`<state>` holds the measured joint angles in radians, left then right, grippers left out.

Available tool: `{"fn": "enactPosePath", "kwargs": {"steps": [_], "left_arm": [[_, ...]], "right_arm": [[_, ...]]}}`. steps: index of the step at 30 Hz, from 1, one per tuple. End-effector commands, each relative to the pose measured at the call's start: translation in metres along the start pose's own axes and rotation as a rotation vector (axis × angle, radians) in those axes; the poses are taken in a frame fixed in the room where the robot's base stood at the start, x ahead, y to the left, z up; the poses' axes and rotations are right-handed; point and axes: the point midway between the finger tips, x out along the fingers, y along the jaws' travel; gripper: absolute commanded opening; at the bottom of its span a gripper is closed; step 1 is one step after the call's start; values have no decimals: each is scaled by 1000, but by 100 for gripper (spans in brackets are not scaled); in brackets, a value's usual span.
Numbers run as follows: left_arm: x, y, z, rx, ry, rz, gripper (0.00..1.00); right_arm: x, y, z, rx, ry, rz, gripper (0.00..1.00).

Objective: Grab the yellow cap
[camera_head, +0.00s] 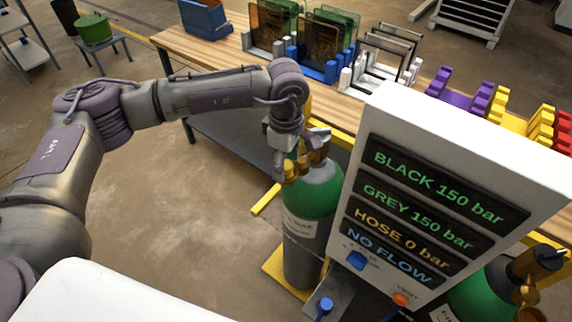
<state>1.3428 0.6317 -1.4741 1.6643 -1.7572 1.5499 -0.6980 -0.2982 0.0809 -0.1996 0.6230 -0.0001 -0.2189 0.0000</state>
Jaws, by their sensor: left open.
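A green-topped gas cylinder (312,198) with a grey lower body stands upright left of the display panel. Brass-yellow valve parts (292,172) show at its top. My left gripper (298,155) points down right over this top, with its jaws open around or beside the valve parts; I cannot tell whether it touches them. The yellow cap is not clearly distinguishable, as the gripper and wrist cover much of the cylinder's top. My right gripper is not in view.
The white display panel (450,130) stands close right of my gripper, reading "HOSE 0 bar" and "NO FLOW". A second green cylinder (482,299) with a black-topped valve stands at lower right. A wooden table (220,55) with coloured racks is behind.

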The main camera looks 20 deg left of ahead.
Motion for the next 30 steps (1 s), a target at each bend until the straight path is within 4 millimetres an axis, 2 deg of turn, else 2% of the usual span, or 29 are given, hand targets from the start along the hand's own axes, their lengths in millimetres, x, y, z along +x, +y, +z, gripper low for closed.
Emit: {"fn": "enactPosePath", "kwargs": {"steps": [5,17,25,30], "left_arm": [[1,0,0,0,-1,1,64],[0,0,0,0,0,0,0],[-3,1,0,0,-1,2,0],[-25,1,0,0,-2,7,0]], "right_arm": [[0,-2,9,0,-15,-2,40],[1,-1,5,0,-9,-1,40],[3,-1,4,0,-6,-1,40],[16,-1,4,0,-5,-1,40]]}}
